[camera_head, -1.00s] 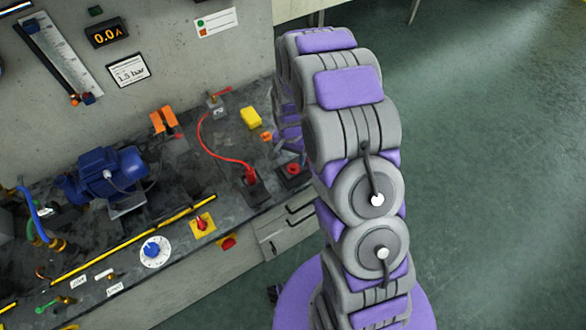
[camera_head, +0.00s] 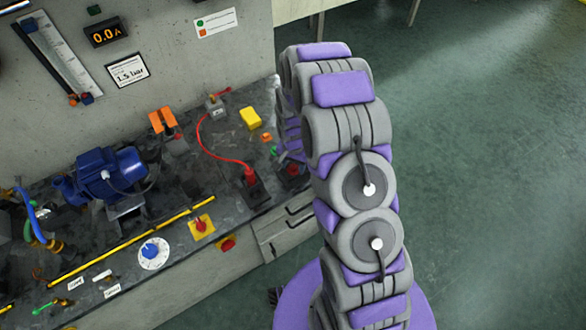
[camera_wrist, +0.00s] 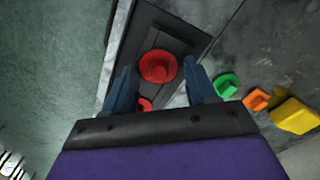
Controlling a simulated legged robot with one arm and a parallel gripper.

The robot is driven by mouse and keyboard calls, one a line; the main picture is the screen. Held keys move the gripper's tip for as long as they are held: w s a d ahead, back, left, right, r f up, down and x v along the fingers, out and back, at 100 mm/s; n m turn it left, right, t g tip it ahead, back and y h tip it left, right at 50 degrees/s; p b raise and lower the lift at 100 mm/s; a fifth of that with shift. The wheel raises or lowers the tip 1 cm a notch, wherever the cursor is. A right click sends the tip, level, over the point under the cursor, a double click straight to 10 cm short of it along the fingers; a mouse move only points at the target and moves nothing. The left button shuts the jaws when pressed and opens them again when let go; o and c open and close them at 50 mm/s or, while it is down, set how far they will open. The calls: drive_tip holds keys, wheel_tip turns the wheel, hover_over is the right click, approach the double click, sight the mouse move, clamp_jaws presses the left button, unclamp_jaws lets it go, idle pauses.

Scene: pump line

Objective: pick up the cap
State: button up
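A red round cap-like piece (camera_wrist: 158,66) sits on a black plate (camera_wrist: 150,25) in the wrist view. It also shows at the bench's right end in the head view (camera_head: 293,169), partly covered by my arm. My gripper (camera_wrist: 160,78) is open, with its two blue-grey fingers to either side of this piece in the picture. I cannot tell the height gap. A second red bit (camera_wrist: 145,104) shows lower between the fingers, mostly hidden. A small green round piece (camera_wrist: 226,85) lies right of the right finger. I cannot tell for sure which piece is the cap.
An orange piece (camera_wrist: 256,99) and a yellow block (camera_wrist: 294,115) lie right of the green piece. A red cable (camera_head: 215,148) runs to a red plug (camera_head: 250,174) on the bench. A blue pump (camera_head: 105,172) stands further left. Open floor lies beyond the bench edge.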

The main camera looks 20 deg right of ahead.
drive_tip(key=c, duration=0.7)
